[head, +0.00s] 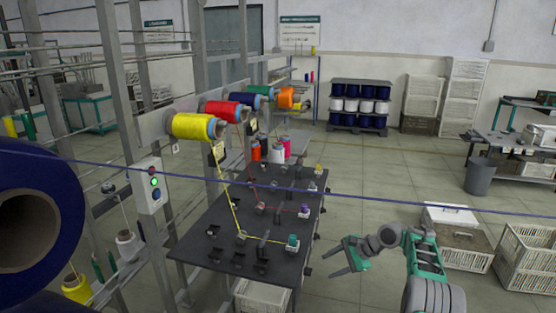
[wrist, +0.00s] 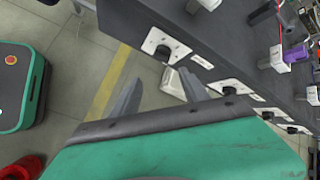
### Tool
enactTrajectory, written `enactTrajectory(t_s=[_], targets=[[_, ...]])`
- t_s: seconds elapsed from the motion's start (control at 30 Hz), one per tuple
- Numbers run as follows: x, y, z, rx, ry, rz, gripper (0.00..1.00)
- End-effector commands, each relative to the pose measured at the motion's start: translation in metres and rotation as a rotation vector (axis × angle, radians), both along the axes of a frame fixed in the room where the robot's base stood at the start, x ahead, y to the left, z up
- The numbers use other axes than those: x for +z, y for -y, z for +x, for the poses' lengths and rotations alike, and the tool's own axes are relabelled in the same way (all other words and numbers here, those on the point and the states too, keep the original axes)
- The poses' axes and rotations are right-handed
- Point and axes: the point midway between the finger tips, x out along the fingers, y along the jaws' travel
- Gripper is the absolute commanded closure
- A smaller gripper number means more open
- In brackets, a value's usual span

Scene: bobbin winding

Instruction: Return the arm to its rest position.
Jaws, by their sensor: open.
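My gripper (head: 340,258) is open and empty in the head view, held in free air to the right of the dark winding table (head: 190,243). My green and grey arm reaches up to it from the lower right. In the wrist view my gripper (wrist: 155,92) shows two grey fingers spread apart with nothing between them. The side of the winding table (wrist: 140,20), with white plates and dark knobs, is beyond and to the right of the fingers there. I cannot tell the exact gap to the table.
Yellow (head: 192,126) and red (head: 221,111) spools hang over the table on a rack. A blue thread crosses the head view in front. White crates (head: 525,256) and a lidded box (head: 450,216) stand on the floor at the right. The floor behind my gripper is clear.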

Motion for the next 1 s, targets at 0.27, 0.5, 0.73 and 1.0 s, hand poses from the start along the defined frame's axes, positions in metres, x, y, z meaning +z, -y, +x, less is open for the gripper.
enactTrajectory(t_s=[0.27, 0.5, 0.73, 1.0], targets=[[-0.131, 0.029, -0.065, 0.461, 0.125, -0.257, 0.47], [-0.153, 0.041, -0.199, 0.825, 0.025, -0.356, 0.47], [-0.073, 0.027, -0.318, 0.990, -0.111, -0.466, 0.47], [0.014, 0.000, -0.402, 0.986, -0.103, -0.671, 0.47]])
